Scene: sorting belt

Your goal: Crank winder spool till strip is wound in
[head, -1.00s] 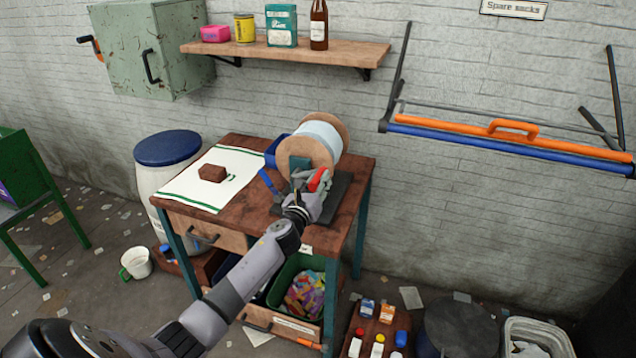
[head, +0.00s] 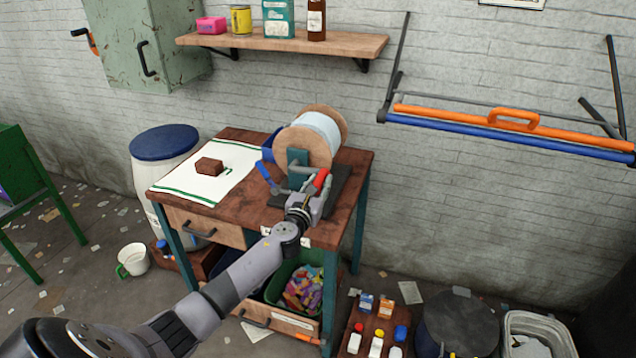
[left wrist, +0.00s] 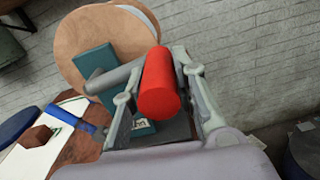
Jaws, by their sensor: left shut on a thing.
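The winder spool (head: 300,148) stands on the brown workbench (head: 246,206). It has wooden flanges, and pale material (head: 322,126) shows between them. A teal support stands at its near face. A grey crank arm leads to a red handle (head: 322,178). My left gripper (head: 313,190) is at that handle, in front of the spool's lower right. In the left wrist view, the red handle (left wrist: 160,85) lies between the two grey fingers of my left gripper (left wrist: 156,70), which is shut on it. The strip's free end cannot be made out. My right gripper is out of view.
A blue lever (head: 265,174) sits left of the winder. A brown block (head: 209,166) rests on a white cloth (head: 188,183) on the bench. A shelf (head: 290,45) and an orange-and-blue wall rack (head: 500,128) hang behind. A bin of colourful scraps (head: 302,288) is below.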

